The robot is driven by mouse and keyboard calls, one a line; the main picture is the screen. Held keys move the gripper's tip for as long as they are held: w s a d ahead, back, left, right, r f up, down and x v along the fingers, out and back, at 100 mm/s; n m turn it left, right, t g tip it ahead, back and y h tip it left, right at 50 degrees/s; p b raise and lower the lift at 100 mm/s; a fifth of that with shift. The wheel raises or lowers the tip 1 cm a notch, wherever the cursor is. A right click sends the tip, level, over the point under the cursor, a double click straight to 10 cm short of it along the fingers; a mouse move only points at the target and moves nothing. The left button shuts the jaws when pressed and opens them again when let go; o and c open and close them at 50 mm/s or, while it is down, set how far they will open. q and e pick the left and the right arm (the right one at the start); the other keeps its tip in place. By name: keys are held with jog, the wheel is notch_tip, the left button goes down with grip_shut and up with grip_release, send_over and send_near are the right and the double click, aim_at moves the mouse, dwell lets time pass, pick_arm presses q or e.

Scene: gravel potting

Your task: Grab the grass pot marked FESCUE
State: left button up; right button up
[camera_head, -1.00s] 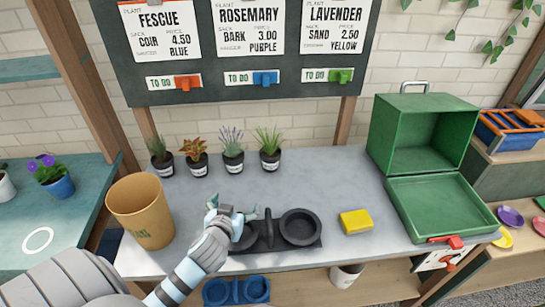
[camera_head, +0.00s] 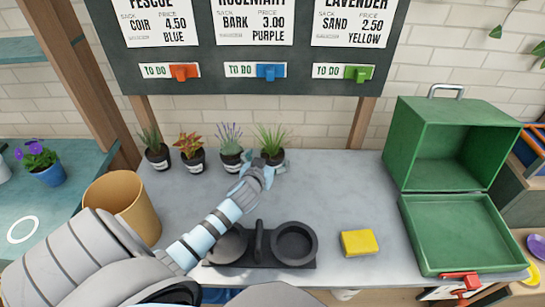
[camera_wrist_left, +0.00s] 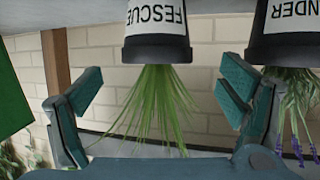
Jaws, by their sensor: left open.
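The FESCUE pot is a small black pot with a tuft of thin green grass (camera_head: 270,139), at the right end of the row of plants at the back of the table. In the left wrist view, which is upside down, its white label (camera_wrist_left: 157,16) reads FESCUE. My left gripper (camera_head: 260,165) is open right in front of this pot, partly covering it in the head view. In the wrist view the fingers are spread on either side of the grass, and nothing is held. My right gripper is not in view.
The lavender pot (camera_head: 230,157) stands close on the left; its label is partly visible in the wrist view (camera_wrist_left: 290,16). Two more pots stand further left. A tan bin (camera_head: 122,205), a black double holder (camera_head: 295,243), a yellow sponge (camera_head: 360,242) and an open green case (camera_head: 455,235) surround clear tabletop.

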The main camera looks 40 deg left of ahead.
aim_at(271, 158)
pick_arm(q)
jog(key=x, duration=0.3)
jog(key=b+x, duration=0.1)
jog(key=x, duration=0.2)
jog(key=shift+d+f, duration=0.2)
jog(key=shift+f, duration=0.25)
jog(key=shift+r, duration=0.1)
jog(key=shift+c, duration=0.7)
jog(key=c, duration=1.4)
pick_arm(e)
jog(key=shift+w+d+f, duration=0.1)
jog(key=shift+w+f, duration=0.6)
